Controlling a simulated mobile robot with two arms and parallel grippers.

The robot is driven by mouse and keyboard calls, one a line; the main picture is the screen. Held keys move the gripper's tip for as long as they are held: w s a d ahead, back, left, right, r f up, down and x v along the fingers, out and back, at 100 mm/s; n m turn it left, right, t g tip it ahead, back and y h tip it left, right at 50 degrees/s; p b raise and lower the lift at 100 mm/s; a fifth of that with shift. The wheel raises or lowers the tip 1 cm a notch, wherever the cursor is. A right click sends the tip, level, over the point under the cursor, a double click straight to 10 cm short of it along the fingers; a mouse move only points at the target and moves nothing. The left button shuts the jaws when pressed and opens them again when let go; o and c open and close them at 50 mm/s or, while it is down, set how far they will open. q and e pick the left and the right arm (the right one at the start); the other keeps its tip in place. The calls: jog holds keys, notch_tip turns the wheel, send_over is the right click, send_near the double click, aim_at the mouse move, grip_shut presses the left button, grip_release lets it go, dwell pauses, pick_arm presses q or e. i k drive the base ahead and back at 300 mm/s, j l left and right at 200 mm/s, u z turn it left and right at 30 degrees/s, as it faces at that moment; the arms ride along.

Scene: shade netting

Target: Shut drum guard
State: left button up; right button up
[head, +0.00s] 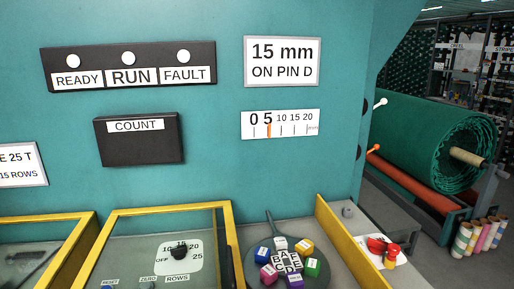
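No label in the head view names the drum guard. A round dark plate (258,281) with several coloured, lettered blocks (287,262) around its middle sits uncovered at the bottom centre. A yellow-edged panel (347,246) stands along its right side, seen nearly edge-on; I cannot tell if this is the guard. A clear yellow-framed cover (168,209) is to the left of the plate, over a rows dial (180,252). Neither of my grippers is in view.
Another yellow-framed cover (45,218) is at the lower left. A red knob or switch (382,247) sits on a white plate at the right. Lamp and count panels (128,66) are on the teal wall.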

aim_at(236, 271)
jog(key=k+j+u, duration=0.15)
jog(key=k, duration=0.25)
jog(key=k+j+u, duration=0.15)
jog(key=k, duration=0.25)
jog(key=k+j+u, duration=0.15)
jog(key=k+j, duration=0.15)
jog(key=k, duration=0.05)
